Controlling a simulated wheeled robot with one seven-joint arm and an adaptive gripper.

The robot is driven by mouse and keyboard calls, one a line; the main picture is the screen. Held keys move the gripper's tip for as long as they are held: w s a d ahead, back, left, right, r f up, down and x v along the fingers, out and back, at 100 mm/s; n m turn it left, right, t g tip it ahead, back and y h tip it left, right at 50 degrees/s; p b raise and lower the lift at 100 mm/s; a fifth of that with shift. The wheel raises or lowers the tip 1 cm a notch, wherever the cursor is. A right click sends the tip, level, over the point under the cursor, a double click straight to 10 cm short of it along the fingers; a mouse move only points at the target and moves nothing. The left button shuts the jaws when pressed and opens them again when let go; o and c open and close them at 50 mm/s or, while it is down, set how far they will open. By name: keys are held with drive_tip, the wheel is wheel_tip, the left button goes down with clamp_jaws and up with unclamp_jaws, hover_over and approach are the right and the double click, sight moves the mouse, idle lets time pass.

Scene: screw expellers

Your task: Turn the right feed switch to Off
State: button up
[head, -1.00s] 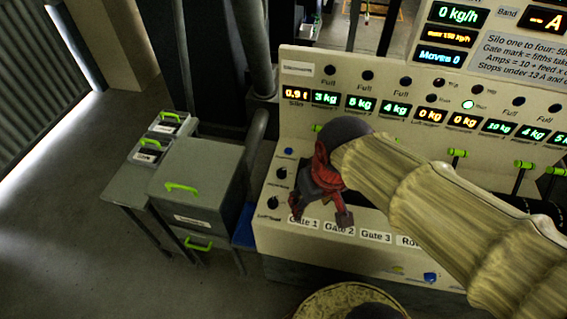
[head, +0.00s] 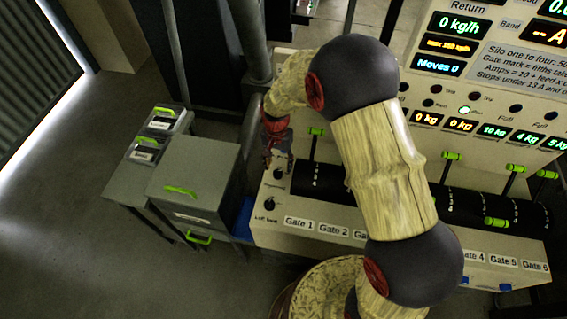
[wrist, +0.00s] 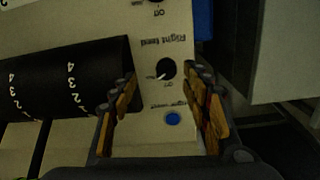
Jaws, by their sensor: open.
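The right feed switch (wrist: 166,69) is a round black knob on the cream panel, with its label upside down in the wrist view. A pale pointer mark on it aims to the lower left there, and small lettering sits just below it. My gripper (wrist: 160,88) is open, with one finger on each side of the knob in that view. I cannot tell how far the fingertips are from the panel. In the head view the switch (head: 278,174) shows just below my gripper (head: 268,158) at the console's left end.
A blue button (wrist: 172,119) sits near the switch. The left feed knob (head: 269,204) is close by. A black drum section with numbered marks (wrist: 75,78) and green-tipped levers (head: 316,132) lies beside it. A grey cabinet (head: 195,170) stands left of the console.

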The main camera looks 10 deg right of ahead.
sight(277, 171)
drive_tip(key=shift+w+r+m, duration=0.35)
drive_tip(key=shift+w+m, duration=0.05)
drive_tip(key=shift+w, duration=0.3)
drive_tip(key=shift+s+a+m+t, duration=0.15)
drive_tip(key=shift+m+t, duration=0.15)
drive_tip(key=shift+m, duration=0.2)
drive_tip(key=shift+f, duration=0.2)
wheel_tip(277, 171, down, 7)
drive_tip(key=shift+f, duration=0.2)
drive_tip(key=shift+c, duration=1.3)
drive_tip(key=c, duration=0.9)
